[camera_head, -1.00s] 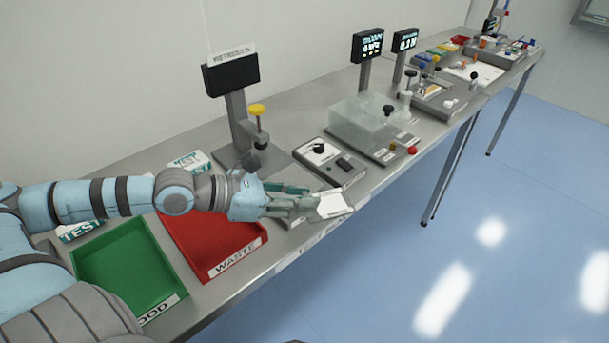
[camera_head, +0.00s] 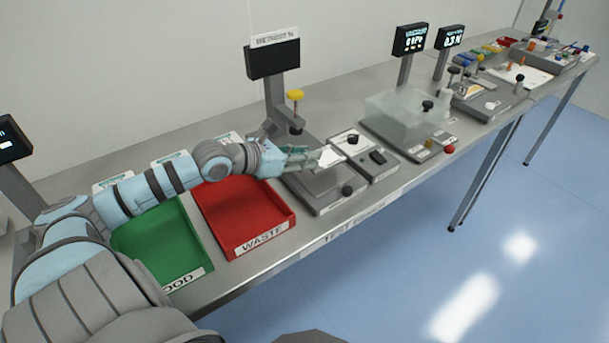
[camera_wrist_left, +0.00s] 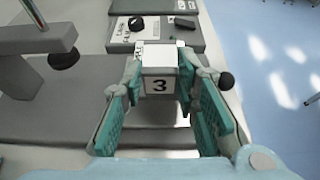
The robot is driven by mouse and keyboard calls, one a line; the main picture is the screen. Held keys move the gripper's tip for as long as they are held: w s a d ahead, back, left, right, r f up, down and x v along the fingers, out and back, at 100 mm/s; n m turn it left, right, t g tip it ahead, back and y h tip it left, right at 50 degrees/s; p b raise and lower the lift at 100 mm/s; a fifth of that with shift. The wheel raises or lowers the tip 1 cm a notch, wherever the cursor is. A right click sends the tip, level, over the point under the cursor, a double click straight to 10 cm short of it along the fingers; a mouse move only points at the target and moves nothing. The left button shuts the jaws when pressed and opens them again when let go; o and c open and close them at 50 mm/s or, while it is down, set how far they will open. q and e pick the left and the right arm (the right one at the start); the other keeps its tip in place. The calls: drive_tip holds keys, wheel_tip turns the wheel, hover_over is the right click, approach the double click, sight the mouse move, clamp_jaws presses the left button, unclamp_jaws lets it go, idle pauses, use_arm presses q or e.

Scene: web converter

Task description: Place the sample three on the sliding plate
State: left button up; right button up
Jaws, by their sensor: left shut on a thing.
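My left gripper (camera_head: 308,159) is shut on sample three, a small white block (camera_head: 328,157). In the left wrist view the block (camera_wrist_left: 159,84) carries a black "3" and sits between the teal fingers (camera_wrist_left: 160,95). The gripper holds it over a grey instrument base with a flat plate (camera_head: 325,184), beside the instrument's column. The plate's grey surface (camera_wrist_left: 60,124) also shows below the fingers in the wrist view. I cannot tell the gap between block and plate. No label marks which part is the sliding plate. My right gripper is out of view.
A column with a dark display (camera_head: 273,60) and yellow-topped knob (camera_head: 295,95) stands behind the plate. A black knob (camera_head: 348,191) is at its front. A switch box (camera_head: 377,157) adjoins it on the right. Red WASTE tray (camera_head: 282,222) and green tray (camera_head: 202,270) lie left.

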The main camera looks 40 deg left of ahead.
use_arm(q)
drive_tip(key=shift+f+b, duration=0.5)
drive_tip(key=shift+f, duration=1.35)
drive_tip(key=shift+f, duration=0.1)
drive_tip(key=o, duration=1.1)
drive_tip(key=shift+s+a+r+p, duration=0.15)
drive_tip(key=shift+s+r+p, duration=0.2)
drive_tip(key=shift+p, duration=0.15)
drive_tip(key=p+v, duration=1.1)
drive_tip(key=p, duration=0.1)
